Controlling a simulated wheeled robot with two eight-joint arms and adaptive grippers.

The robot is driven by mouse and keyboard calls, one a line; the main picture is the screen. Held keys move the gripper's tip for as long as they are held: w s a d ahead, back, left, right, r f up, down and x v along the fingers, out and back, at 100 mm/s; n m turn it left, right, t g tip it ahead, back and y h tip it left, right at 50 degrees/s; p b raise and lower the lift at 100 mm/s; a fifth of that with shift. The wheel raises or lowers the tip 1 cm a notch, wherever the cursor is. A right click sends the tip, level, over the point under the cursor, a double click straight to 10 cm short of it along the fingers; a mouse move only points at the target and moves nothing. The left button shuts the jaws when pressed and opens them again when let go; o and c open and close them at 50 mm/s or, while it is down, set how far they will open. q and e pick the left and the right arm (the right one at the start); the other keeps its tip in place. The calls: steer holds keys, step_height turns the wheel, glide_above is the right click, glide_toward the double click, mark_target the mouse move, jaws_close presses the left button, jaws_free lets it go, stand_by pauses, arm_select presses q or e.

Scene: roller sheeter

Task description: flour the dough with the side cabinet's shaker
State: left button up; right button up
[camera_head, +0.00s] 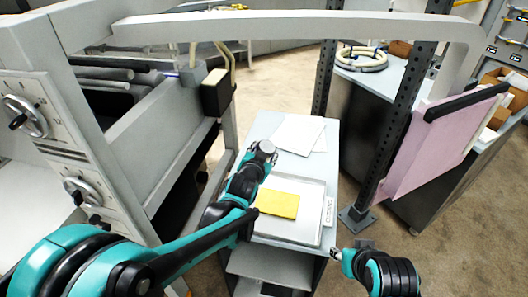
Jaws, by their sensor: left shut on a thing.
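My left gripper (262,152) is over the side cabinet (318,160), just beyond the tray. It is shut on a small grey thing at its tip; this may be the shaker, but it is too small and too covered to be sure. A flat yellow slab (277,204), which may be the dough, lies on a pale tray (300,232) on the near part of the cabinet top. My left forearm passes along the tray's left side. My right gripper (342,254) is low beside the cabinet's near right corner, and its jaws are too small to read.
White sheets (299,133) lie at the back of the cabinet top. The sheeter's grey frame and dials (25,115) stand at left. A dark perforated post (397,130) and a pink panel (430,150) stand at right. A coiled hose (361,59) lies on a bench behind.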

arm_select(q)
steer(key=m+b, duration=0.1)
steer(key=f+b, duration=0.1)
steer(key=f+m+t+b, duration=0.1)
steer(key=shift+d+f+m+y, duration=0.15)
steer(key=shift+d+m+y, duration=0.15)
steer(key=shift+y, duration=0.1)
step_height(320, 180, down, 6)
steer(key=s+d+m+t+b, duration=0.1)
steer(key=m+t+b, duration=0.3)
steer(key=m+b, duration=0.6)
steer(key=d+b, duration=0.1)
steer(key=b, duration=0.2)
steer(key=shift+m+t+y, duration=0.3)
steer(key=shift+y, duration=0.1)
steer(key=shift+d, duration=0.1)
steer(key=shift+w+a, duration=0.2)
steer(key=shift+a, duration=0.3)
steer(key=shift+w+a, duration=0.2)
steer(key=shift+a, duration=0.3)
